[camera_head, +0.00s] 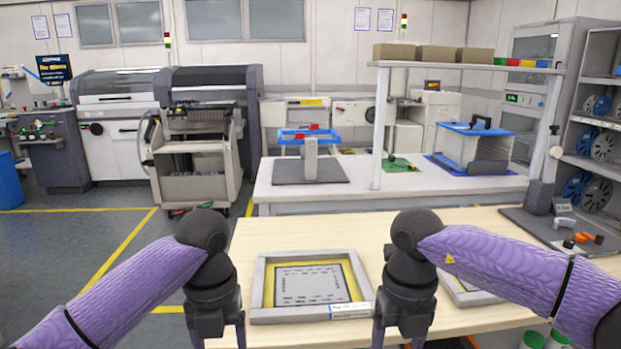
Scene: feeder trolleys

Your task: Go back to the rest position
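My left gripper (218,335) hangs pointing down at the left end of the light wooden table (350,241), left of a framed panel. My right gripper (400,335) also points down, over the table just right of that panel. Each shows two dark fingers set apart, with nothing seen between them. The fingertips run to or past the bottom edge of the view. Both purple-sleeved arms are bent in from the lower corners.
A grey-framed panel (261,290) with a yellow border lies between my grippers. A second frame (470,297) is partly hidden behind my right arm. A white bench (330,198) stands behind. A feeder trolley (195,160) stands back left; floor is clear there.

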